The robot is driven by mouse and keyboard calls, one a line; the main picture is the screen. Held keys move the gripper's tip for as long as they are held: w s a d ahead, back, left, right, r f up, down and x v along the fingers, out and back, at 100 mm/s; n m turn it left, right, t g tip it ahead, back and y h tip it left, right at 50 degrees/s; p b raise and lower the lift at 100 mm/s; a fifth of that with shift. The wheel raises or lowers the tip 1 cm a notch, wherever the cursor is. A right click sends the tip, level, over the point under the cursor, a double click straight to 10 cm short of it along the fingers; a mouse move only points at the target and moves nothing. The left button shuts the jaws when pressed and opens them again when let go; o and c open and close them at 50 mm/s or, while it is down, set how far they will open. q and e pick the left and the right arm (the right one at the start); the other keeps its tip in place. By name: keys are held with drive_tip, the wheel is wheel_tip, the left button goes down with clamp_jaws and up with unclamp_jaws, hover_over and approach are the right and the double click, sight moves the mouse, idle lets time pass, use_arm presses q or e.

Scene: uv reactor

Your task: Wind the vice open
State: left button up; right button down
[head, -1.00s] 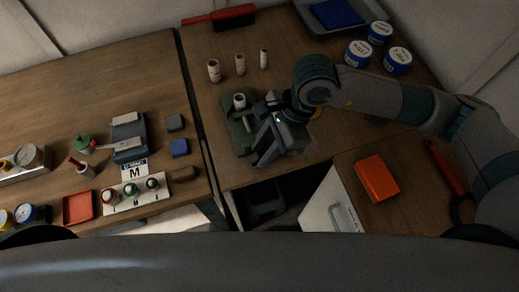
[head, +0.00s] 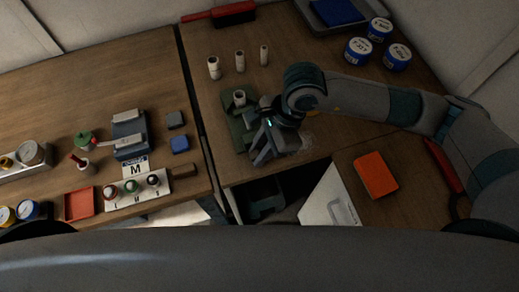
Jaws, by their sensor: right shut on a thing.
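The green vice (head: 238,128) stands on the wooden bench near the middle of the head view. A pale hollow cylinder (head: 239,98) stands upright at its far end, apparently between the jaws. My right gripper (head: 262,148) is at the right side of the vice, close against it. It is shut on the vice handle, which is mostly hidden behind the gripper and wrist. How far the jaws are apart is too small to tell. My left gripper is not in view.
Several pale tubes (head: 240,61) stand behind the vice. A button panel (head: 131,190) is on the left bench.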

drive_tip(key=shift+a+h+b, duration=0.15)
drive_tip(key=shift+h+b, duration=0.15)
drive_tip(key=shift+h, duration=0.3)
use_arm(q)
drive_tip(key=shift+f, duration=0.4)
use_arm(e)
drive_tip(key=c, duration=1.9)
unclamp_jaws()
drive_tip(key=shift+o, duration=0.2)
